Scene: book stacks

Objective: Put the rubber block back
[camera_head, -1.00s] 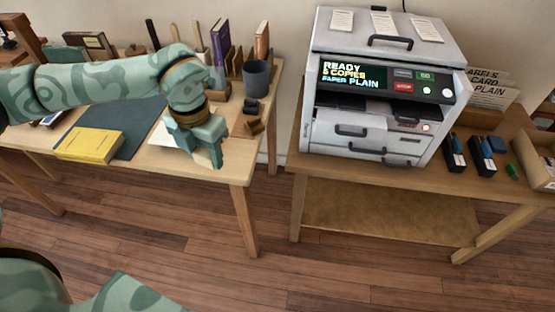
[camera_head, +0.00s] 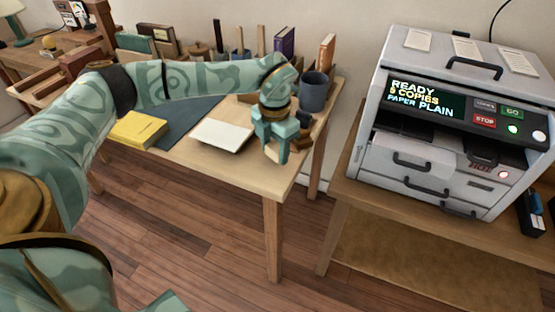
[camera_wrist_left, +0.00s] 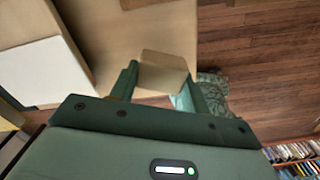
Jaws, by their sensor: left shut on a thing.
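My left gripper (camera_head: 276,152) is above the right front part of the wooden desk (camera_head: 255,180), fingers pointing down. In the left wrist view, the left gripper (camera_wrist_left: 160,80) is shut on a plain tan block, which I take to be the rubber block (camera_wrist_left: 163,72). The block sits between the fingertips and overlaps the desk's edge in that view. My right gripper is in neither view.
A white pad (camera_head: 222,135) and a yellow book (camera_head: 137,129) lie on the desk, left of the gripper. A dark cup (camera_head: 314,92) and small dark items stand behind it. A grey copier (camera_head: 440,120) stands on a separate table to the right, across a gap.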

